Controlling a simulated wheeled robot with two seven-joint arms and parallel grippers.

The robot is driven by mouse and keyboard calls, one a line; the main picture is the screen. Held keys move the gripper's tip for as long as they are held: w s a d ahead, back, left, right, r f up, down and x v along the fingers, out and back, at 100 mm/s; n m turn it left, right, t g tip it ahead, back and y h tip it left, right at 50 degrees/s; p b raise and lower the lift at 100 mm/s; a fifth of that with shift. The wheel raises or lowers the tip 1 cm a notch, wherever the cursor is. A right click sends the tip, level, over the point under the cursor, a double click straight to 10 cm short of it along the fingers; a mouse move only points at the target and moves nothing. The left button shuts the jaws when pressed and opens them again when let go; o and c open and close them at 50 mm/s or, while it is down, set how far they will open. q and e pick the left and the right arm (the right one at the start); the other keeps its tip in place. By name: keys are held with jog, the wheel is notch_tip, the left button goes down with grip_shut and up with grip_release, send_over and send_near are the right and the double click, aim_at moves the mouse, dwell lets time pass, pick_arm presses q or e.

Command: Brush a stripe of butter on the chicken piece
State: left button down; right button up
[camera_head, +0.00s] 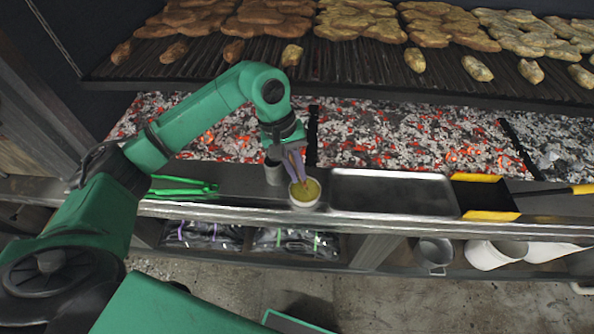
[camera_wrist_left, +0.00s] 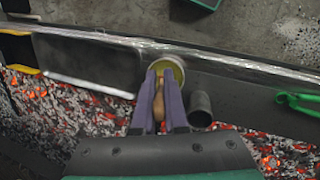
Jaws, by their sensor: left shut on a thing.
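My left gripper (camera_head: 295,166) is shut on the brown handle of a brush (camera_wrist_left: 158,104); the handle shows between its purple fingers in the left wrist view. The fingers point down over a small round bowl of yellow butter (camera_head: 306,194), which also shows in the left wrist view (camera_wrist_left: 178,66). The brush's bristle end is hidden, so I cannot tell how deep it is in the butter. Several browned chicken pieces (camera_head: 291,55) lie apart along the front of the grill rack, with more heaped behind. Which piece the task means is unclear. My right gripper is not in view.
A grey metal cup (camera_head: 274,172) stands close to the bowl. Green tongs (camera_head: 182,187) lie to its left. A metal tray (camera_head: 388,192) and a yellow-edged black tool (camera_head: 487,195) lie to the right. Glowing embers (camera_head: 410,138) lie between the ledge and the grill rack (camera_head: 360,70).

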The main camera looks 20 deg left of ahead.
pick_arm(q)
notch_tip(320, 180, up, 6)
jog(key=p, duration=0.2)
